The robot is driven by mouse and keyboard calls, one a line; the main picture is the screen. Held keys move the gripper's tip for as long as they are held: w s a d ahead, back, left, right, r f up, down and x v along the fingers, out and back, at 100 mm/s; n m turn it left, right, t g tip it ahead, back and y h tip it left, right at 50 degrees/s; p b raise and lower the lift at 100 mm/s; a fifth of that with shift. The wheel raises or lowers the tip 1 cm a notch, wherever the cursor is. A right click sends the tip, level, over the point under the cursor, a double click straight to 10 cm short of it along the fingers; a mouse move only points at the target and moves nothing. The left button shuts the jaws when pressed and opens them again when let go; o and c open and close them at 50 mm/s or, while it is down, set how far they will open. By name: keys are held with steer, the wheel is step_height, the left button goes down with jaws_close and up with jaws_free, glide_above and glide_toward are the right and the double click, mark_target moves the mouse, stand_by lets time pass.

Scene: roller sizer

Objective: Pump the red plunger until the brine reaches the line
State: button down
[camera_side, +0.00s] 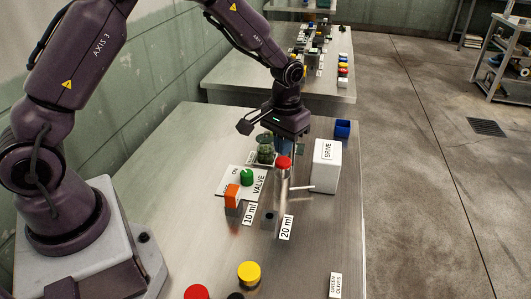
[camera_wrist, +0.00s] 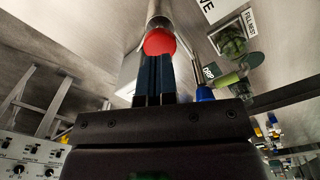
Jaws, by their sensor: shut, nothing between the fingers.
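The red plunger (camera_side: 283,162) tops an upright cylinder (camera_side: 282,184) on the metal bench. My gripper (camera_side: 284,150) is shut and empty, pointing down, its dark blue fingers just above or behind the plunger. In the wrist view, the red plunger (camera_wrist: 160,42) appears at the tips of my closed fingers (camera_wrist: 156,58); I cannot tell whether they touch. The white brine box (camera_side: 326,166) stands right of the plunger, and a pale rod (camera_side: 302,188) lies between them. A brine level and a line cannot be made out in either view.
Left of the plunger are a green valve knob (camera_side: 247,177), an orange block (camera_side: 232,194) and a jar of olives (camera_side: 265,150). A blue bin (camera_side: 342,128) stands behind the brine box. A yellow button (camera_side: 249,272) is at the front; the right front bench is mostly clear.

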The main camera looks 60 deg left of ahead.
mark_target(283, 160)
steer(key=shift+f, duration=0.15)
steer(key=shift+f, duration=2)
steer(key=shift+r, duration=2.2)
steer(key=shift+r, duration=2.5)
